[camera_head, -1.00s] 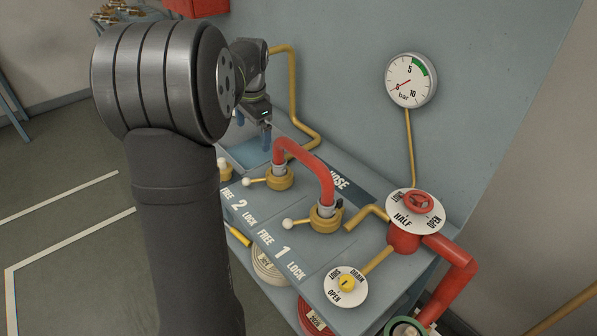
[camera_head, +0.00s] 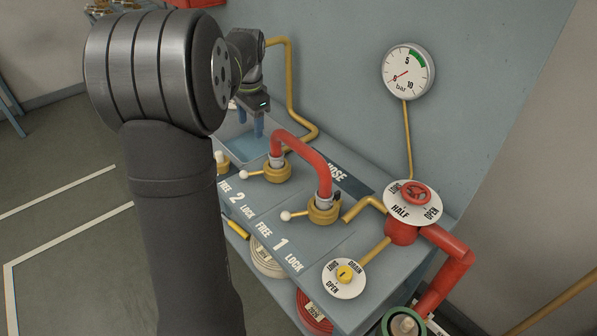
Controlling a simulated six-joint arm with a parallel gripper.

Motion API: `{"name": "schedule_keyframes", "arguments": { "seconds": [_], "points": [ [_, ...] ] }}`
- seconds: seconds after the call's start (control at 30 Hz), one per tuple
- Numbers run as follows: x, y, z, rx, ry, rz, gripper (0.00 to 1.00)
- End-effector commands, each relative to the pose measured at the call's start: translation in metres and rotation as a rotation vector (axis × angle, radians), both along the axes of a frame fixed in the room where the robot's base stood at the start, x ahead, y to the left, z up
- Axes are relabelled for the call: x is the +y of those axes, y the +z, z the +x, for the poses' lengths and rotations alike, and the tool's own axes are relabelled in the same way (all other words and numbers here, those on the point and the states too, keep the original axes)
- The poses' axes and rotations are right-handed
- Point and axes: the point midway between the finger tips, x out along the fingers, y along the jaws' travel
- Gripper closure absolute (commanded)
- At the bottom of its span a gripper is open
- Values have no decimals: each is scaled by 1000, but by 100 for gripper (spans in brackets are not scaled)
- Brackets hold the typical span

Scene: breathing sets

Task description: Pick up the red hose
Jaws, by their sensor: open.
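The red hose (camera_head: 308,152) is a curved red tube that arches between two brass couplings on the grey bench. Its left end stands in the coupling by "2" (camera_head: 277,171) and its right end in the coupling by "1" (camera_head: 323,210). Each coupling has a lever with a white ball end. My gripper (camera_head: 258,127) points down behind and left of the hose, above the blue tray. Its blue fingers are apart with nothing between them, and it does not touch the hose.
A blue-lined tray (camera_head: 226,130) is set in the bench at the back left. A pressure gauge (camera_head: 407,71) hangs on the wall. A red valve wheel (camera_head: 416,193) and a yellow drain knob (camera_head: 345,274) are at the right. A yellow pipe (camera_head: 291,85) runs behind the hose.

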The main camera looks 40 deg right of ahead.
Motion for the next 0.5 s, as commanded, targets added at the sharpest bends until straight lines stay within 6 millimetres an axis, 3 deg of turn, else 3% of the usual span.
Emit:
{"name": "schedule_keyframes", "arguments": {
  "seconds": [0.17,0.5],
  "points": [
    [-8,16,-16,21,212,-56,44],
    [-26,58,-63,128,868,-188,44]
  ]
}}
